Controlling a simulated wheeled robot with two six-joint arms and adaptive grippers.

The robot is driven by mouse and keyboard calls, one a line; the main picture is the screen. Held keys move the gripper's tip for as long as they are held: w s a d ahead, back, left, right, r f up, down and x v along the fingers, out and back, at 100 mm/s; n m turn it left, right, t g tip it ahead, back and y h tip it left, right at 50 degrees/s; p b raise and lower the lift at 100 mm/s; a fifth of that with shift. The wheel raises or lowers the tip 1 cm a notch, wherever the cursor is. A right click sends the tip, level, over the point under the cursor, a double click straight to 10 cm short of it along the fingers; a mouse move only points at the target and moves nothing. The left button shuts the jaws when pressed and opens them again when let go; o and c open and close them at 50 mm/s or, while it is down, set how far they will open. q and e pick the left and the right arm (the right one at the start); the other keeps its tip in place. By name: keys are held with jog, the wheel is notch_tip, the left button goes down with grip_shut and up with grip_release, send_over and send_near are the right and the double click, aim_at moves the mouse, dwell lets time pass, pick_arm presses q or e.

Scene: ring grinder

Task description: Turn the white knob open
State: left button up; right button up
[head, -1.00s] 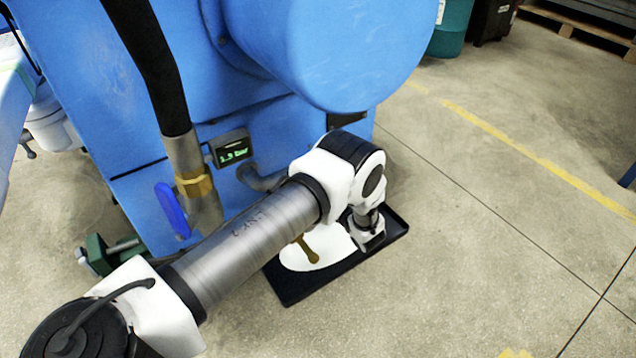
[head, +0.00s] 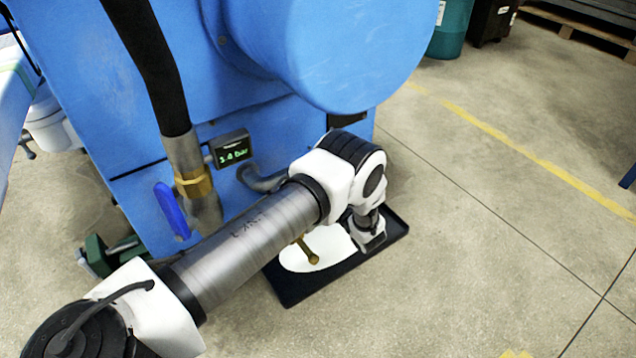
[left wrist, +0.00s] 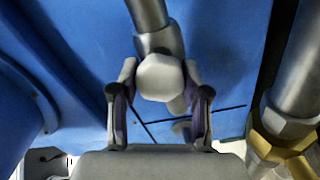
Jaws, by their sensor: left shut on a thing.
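In the left wrist view, the white knob (left wrist: 160,77) is a pale, faceted cap at the end of a grey metal pipe against the blue machine. My left gripper (left wrist: 159,92) has one finger on each side of the knob and is shut on it. In the head view, my left arm reaches in from the lower left and bends down in front of the machine. The knob and my left fingers cannot be made out there, hidden by the arm. My right gripper is in neither view.
The blue machine (head: 265,125) fills the middle. A small green-lit display (head: 232,151), a blue valve handle (head: 171,211) and a brass fitting (head: 194,184) are on its front. A black tray (head: 290,293) with white liquid (head: 322,247) lies below.

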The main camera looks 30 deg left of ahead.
pick_arm(q)
jog(key=shift+r, duration=0.1)
jog(key=o, duration=1.2)
jog(key=shift+c, duration=0.2)
jog(key=v, duration=1.2)
jog(key=shift+w, duration=0.1)
